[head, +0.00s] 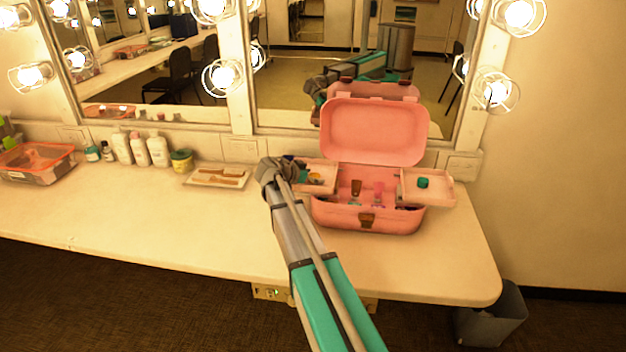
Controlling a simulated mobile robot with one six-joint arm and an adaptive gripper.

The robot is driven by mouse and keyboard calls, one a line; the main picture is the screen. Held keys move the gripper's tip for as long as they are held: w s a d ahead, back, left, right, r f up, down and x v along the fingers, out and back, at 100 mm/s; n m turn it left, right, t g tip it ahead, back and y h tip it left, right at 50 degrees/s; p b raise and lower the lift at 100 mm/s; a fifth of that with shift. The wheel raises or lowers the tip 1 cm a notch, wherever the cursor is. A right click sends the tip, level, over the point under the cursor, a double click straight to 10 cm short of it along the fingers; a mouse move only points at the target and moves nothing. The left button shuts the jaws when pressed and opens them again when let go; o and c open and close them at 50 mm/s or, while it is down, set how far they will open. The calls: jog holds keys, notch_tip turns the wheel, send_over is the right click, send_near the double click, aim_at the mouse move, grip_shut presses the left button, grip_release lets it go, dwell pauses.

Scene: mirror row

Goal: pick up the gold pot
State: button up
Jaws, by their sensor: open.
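A pink case (330,213) stands open on the counter, its lid raised and a tray folded out to each side. In its left tray (328,187) lies a small gold-yellow pot (315,177), partly hard to make out at this size. My gripper (288,167) is at the left edge of that tray, just left of the pot and open. My own wrist hides its fingers and part of the tray. A teal pot (423,183) sits in the right tray (442,190).
A tray with brushes (218,177), a yellow-green jar (181,161) and several white bottles (140,149) stand left along the mirror. A pink tub (38,160) is far left. The counter's front (180,225) is clear. A bin (490,318) stands below right.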

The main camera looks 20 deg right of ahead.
jog(key=c, duration=1.2)
jog(key=shift+r, duration=0.15)
jog(key=shift+r+p, duration=0.65)
jog(key=shift+p, duration=0.15)
jog(key=a, duration=0.2)
jog(key=s+a, duration=0.1)
jog(key=a, duration=0.1)
jog(key=shift+a+f, duration=0.1)
jog(key=shift+f, duration=0.1)
notch_tip(320, 180, up, 14)
jog(key=p, duration=1.3)
jog(key=shift+w+f, duration=0.1)
